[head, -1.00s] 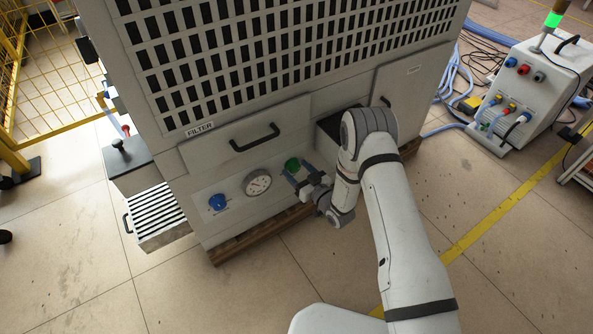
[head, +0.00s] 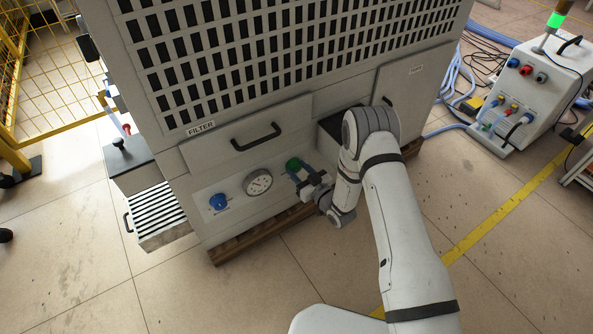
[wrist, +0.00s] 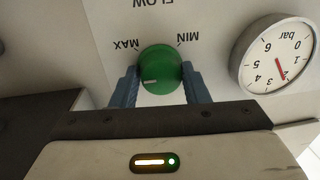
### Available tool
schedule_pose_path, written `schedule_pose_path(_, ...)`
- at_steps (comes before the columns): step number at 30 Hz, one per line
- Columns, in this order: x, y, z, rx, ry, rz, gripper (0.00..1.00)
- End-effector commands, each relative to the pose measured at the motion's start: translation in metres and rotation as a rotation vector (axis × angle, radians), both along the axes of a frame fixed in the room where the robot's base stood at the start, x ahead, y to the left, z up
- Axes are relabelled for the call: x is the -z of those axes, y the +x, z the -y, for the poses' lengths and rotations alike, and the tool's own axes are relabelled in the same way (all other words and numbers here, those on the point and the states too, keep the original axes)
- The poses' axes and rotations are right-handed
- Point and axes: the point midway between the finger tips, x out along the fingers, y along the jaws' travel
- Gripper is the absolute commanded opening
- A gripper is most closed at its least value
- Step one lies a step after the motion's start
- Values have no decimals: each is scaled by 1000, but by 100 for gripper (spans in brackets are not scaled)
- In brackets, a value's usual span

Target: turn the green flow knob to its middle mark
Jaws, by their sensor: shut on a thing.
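The green flow knob (wrist: 160,72) is on the front panel, under upside-down FLOW, MAX and MIN lettering in the wrist view. MAX (wrist: 127,44) is at its left and MIN (wrist: 188,40) at its right. The knob's short white line (wrist: 151,81) points left in that view, on the MAX side. My gripper (wrist: 160,80) has one blue finger on each side of the knob and is shut on it. In the head view my gripper (head: 301,177) reaches the green knob (head: 293,164) from the lower right and partly covers it.
A round pressure gauge (wrist: 277,56) with a red needle is close beside the knob; it also shows in the head view (head: 257,182). A blue knob (head: 218,202) is further left. A filter drawer with a black handle (head: 255,137) is above the panel.

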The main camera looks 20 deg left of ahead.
Motion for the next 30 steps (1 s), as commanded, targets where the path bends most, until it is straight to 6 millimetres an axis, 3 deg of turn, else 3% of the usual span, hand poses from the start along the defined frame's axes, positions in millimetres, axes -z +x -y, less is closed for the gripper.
schedule_pose_path(30,2,-1,3,3,-594,694,18)
